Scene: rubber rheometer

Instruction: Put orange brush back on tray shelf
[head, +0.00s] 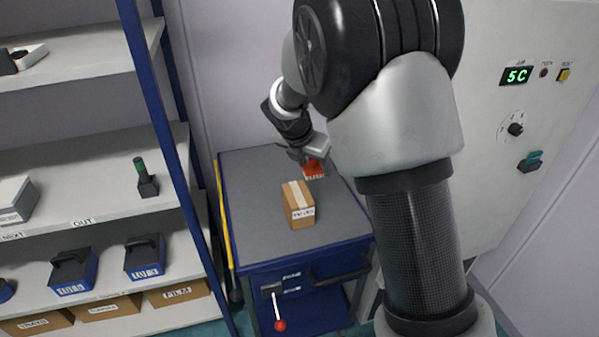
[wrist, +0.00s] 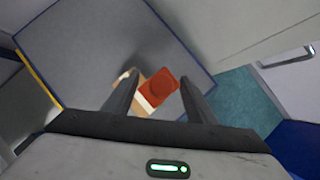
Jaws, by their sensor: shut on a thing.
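In the wrist view the orange brush (wrist: 159,87) shows between the two fingers (wrist: 157,90), with the cart top beyond. Whether it touches the cart top I cannot tell. The shelf rack on the left has several levels. Which level is the tray shelf I cannot tell for sure.
A cardboard box (head: 298,205) stands on the cart (head: 245,215) just in front of the brush. A dark green-topped item (head: 146,180) stands on the shelf marked OUT. The rack's blue post (head: 160,110) stands between shelves and cart. A machine panel (head: 540,100) is at right.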

